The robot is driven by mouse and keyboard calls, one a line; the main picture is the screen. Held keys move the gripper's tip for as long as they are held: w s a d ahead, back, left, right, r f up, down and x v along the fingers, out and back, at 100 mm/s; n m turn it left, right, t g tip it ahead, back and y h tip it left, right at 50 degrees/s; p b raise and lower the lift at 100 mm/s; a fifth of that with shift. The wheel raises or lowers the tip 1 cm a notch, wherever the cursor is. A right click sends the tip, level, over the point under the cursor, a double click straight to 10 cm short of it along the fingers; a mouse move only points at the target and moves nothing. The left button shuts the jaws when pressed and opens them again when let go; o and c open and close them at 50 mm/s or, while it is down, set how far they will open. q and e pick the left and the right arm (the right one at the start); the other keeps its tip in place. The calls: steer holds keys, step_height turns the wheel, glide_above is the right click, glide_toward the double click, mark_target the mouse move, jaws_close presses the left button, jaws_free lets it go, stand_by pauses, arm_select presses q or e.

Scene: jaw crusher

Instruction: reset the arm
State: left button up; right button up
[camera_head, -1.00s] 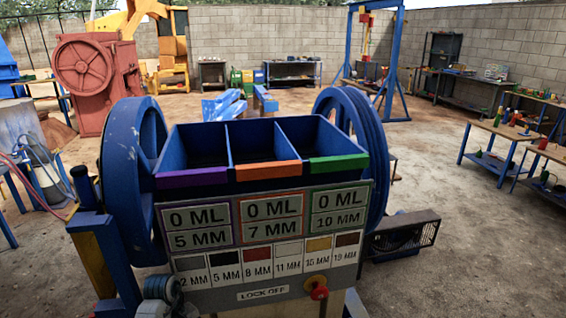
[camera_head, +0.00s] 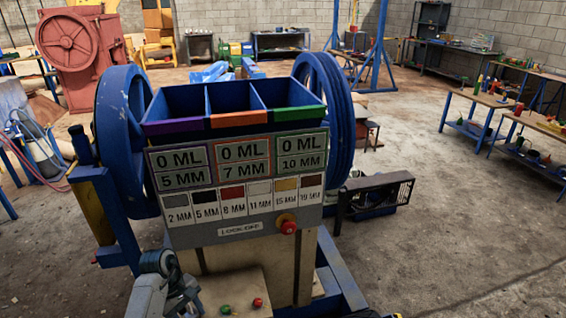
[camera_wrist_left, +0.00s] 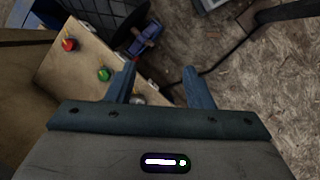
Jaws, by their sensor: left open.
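My left gripper (camera_wrist_left: 158,82) shows in the left wrist view, its two fingers apart with nothing between them. Beyond it is a tan control box (camera_wrist_left: 92,58) with a red knob (camera_wrist_left: 69,44) and a green knob (camera_wrist_left: 103,74). The box top (camera_head: 236,288) also shows at the bottom of the head view, below the blue jaw crusher's sign panel (camera_head: 238,186). The panel reads 0 ML three times and LOCK OFF, with a red knob (camera_head: 288,227) beside that label. My right gripper is not in view.
A blue three-compartment bin (camera_head: 235,108) tops the crusher between two blue flywheels (camera_head: 122,125). A dark caged motor (camera_head: 375,194) sits at its right. Workbenches (camera_head: 475,100) stand at the right. The floor at the lower right is clear.

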arm_select(q)
steer(key=d+f+n+t+h+b, duration=0.1)
steer(key=d+f+n+t+h, duration=0.1)
steer(key=d+f+n+h, duration=0.6)
step_height(320, 180, down, 10)
steer(key=s+n+t+b, duration=0.1)
steer(key=s+n+t, duration=0.1)
steer(key=n+t, duration=1.1)
steer(key=s+a+f+n+g+y+b, duration=0.15)
steer(key=s+a+f+n+y, duration=0.25)
steer(key=s+f+n, duration=0.5)
steer(key=s+a+f+n+g+y, duration=0.25)
steer(key=s+a+f+n, duration=0.35)
steer(key=n, duration=0.5)
steer(key=s+a+f+n+g+y+b, duration=0.1)
steer(key=s+a+f+n+y, duration=0.25)
steer(key=s+f+n, duration=0.4)
steer(key=s+f+n+g+y, duration=0.1)
steer(key=s+f+n+g, duration=0.2)
steer(key=s+n, duration=0.3)
steer(key=s+f+n+g, duration=0.4)
steer(key=s+n, duration=0.3)
steer(key=s, duration=0.8)
steer(key=shift+a+f+y, duration=0.35)
steer(key=shift+f+y, duration=0.05)
steer(key=shift+f, duration=0.35)
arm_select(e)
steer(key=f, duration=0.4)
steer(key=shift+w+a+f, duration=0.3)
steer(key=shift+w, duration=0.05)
